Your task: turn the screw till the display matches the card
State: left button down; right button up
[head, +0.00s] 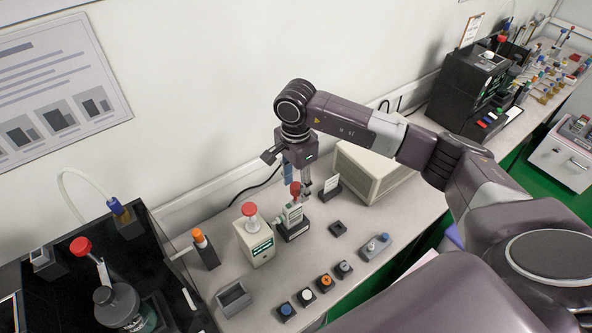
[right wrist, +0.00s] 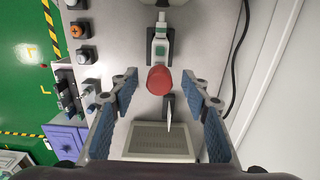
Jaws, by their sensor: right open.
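A small white and green tester (head: 292,214) stands in a dark base, with a red screw knob (head: 295,189) on top. The tester (right wrist: 160,40) and red knob (right wrist: 159,80) also show in the right wrist view. My right gripper (head: 300,180) is open, pointing down over the knob. In the right wrist view the knob appears between its two spread fingers (right wrist: 160,84); I cannot tell whether either touches it. A white card (head: 330,171) stands in a dark holder beside the tester. The display and card text are too small to read. My left gripper is not in view.
A beige meter with a red knob (head: 256,244) stands left of the tester. A beige vented box (head: 372,165) is behind the card. Several small button blocks (head: 307,296) and a grey switch box (head: 376,247) lie in front. A black case (head: 150,250) is at left.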

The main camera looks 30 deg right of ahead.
jog(key=shift+f, duration=0.5)
grip_shut()
